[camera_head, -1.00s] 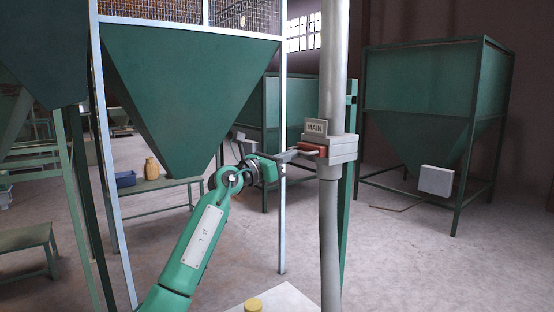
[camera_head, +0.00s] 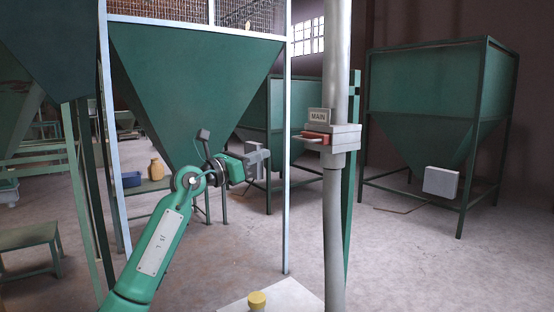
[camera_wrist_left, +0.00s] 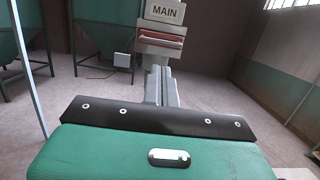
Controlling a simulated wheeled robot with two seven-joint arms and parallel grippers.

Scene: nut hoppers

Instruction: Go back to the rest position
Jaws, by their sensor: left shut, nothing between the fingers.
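My left gripper (camera_head: 262,160) is shut and empty, to the left of the grey pipe and apart from it. In the left wrist view its closed fingers (camera_wrist_left: 161,86) point toward the valve box. The grey valve box (camera_head: 345,139) sits on the upright grey pipe (camera_head: 336,230) and carries a MAIN sign (camera_head: 318,115). A red handle (camera_head: 316,137) sticks out of the box to the left. The box also shows in the left wrist view (camera_wrist_left: 160,47), beyond the fingertips. My right gripper is not in view.
A green hopper (camera_head: 195,85) in a pale frame hangs behind my left arm. Another green hopper (camera_head: 435,85) stands at the right. A bench at the left holds a blue bin (camera_head: 131,179) and a tan jar (camera_head: 156,168). A yellow-capped item (camera_head: 257,300) is at the bottom.

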